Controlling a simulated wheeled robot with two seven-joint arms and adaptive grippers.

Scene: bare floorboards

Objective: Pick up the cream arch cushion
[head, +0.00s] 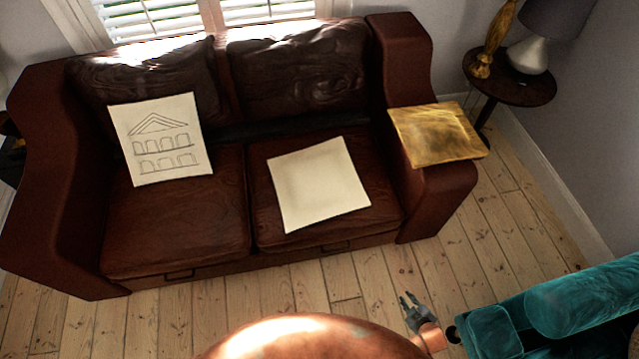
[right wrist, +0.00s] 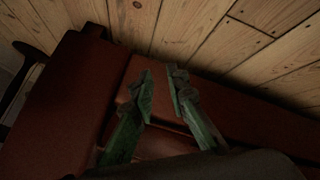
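The cream arch cushion (head: 161,139) is a flat square with a line drawing of arches under a pediment. It leans against the back of the brown leather sofa (head: 170,240), on the left seat. My right gripper (head: 409,298) is in front of the sofa, below and right of the cushion in the head view and well apart from it. In the right wrist view its two fingers (right wrist: 159,82) are spread with nothing between them. The cushion does not show in that view. My left gripper is not in view.
A plain cream cushion (head: 317,184) lies on the right seat. A gold cushion (head: 438,134) rests on the sofa's right arm. A round side table (head: 512,89) with a lamp (head: 530,55) and a gold figure (head: 494,40) stands at right. Floorboards (head: 345,275) before the sofa are bare.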

